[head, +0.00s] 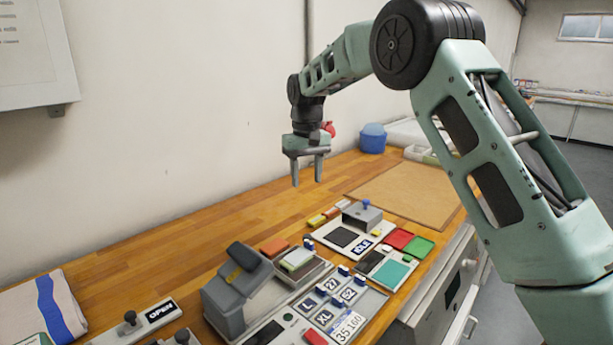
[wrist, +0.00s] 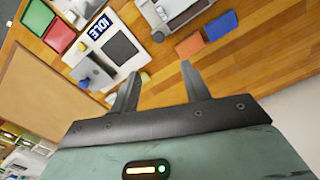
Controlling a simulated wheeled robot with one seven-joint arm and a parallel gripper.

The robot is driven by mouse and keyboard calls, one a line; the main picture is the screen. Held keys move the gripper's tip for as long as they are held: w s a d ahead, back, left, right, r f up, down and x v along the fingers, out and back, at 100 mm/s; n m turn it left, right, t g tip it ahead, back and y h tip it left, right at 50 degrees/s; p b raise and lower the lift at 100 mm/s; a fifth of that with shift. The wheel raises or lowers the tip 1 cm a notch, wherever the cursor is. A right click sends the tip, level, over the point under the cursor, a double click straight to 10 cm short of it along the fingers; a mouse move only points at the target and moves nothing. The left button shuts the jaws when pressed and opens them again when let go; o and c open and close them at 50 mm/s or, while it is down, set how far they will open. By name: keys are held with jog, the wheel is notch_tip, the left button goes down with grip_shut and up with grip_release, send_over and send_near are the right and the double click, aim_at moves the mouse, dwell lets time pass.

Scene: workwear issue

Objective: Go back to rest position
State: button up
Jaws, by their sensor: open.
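My gripper (head: 308,172) hangs above the wooden bench, fingers pointing down, at the end of my raised arm. Its two fingers are apart with nothing between them. In the wrist view my gripper (wrist: 160,85) shows both fingers spread over bare wood. A white plate marked IDLE (head: 377,245) with a dark square and a blue-knobbed grey block (head: 363,214) lies on the bench below and to the right of the gripper. The same plate shows at the upper left of the wrist view, with its IDLE label (wrist: 100,27).
A grey stamping device (head: 238,290) and a panel of number and size tiles (head: 338,305) stand at the front. Red (head: 398,238) and green (head: 419,247) pads lie right. A blue tub (head: 373,138) stands behind. A brown board (head: 405,192) lies bare; the wall is close behind.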

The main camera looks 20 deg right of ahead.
dwell(0.3)
jog(key=s+a+n+y, duration=0.1)
jog(key=s+a+n, duration=0.1)
jog(key=s+a, duration=0.8)
jog(key=s+a+n, duration=0.2)
jog(key=s+a, duration=0.5)
jog(key=s, duration=0.5)
jog(key=s+f+n, duration=0.2)
jog(key=s, duration=0.8)
jog(key=s+f+n, duration=0.1)
jog(key=s+f, duration=0.1)
jog(key=s, duration=0.9)
jog(key=shift+d+f+n, duration=0.15)
jog(key=shift+d+n, duration=0.05)
jog(key=shift+n, duration=0.2)
